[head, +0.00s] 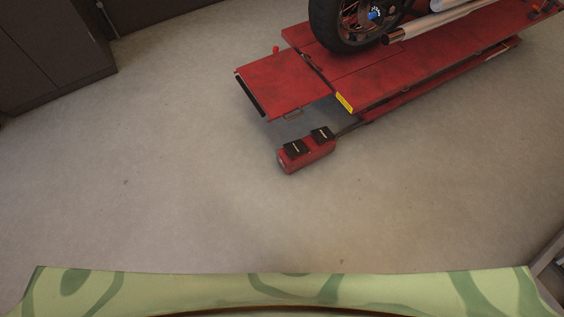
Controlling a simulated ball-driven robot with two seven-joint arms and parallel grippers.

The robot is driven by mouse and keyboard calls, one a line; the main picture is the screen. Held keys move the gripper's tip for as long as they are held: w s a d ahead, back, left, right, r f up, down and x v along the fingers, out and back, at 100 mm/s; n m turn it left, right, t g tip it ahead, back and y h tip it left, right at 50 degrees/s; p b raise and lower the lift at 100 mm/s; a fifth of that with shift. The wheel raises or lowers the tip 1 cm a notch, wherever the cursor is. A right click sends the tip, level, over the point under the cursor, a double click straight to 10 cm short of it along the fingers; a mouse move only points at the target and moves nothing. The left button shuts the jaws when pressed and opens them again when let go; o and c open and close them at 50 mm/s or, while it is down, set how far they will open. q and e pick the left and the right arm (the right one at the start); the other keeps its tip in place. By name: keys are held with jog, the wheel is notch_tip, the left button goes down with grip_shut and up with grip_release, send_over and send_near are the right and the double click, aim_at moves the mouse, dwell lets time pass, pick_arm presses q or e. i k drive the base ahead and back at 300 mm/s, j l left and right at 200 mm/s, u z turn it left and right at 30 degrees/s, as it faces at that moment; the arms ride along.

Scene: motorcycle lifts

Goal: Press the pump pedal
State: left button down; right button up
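The pump unit (307,160) is a small red box on the floor, right of the picture's middle. It carries two black pedals on top, a left one (296,148) and a right one (322,134). A dark hose or rod (347,130) runs from it toward the lift. The red motorcycle lift (400,80) lies low just behind it, with a motorcycle wheel (345,22) on its platform. Neither of my grippers is in the head view.
A dark cabinet (50,50) stands at the upper left. The lift's ramp (283,84) juts toward the left behind the pump. A grey edge of some structure (549,255) shows at the lower right. The concrete floor (150,180) before and left of the pump is clear.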

aim_at(323, 135)
jog(key=i+u, duration=0.1)
jog(key=i, duration=0.45)
jog(key=i+l, duration=0.15)
jog(key=i, duration=0.35)
jog(key=i+l+u, duration=0.15)
jog(key=i, duration=0.4)
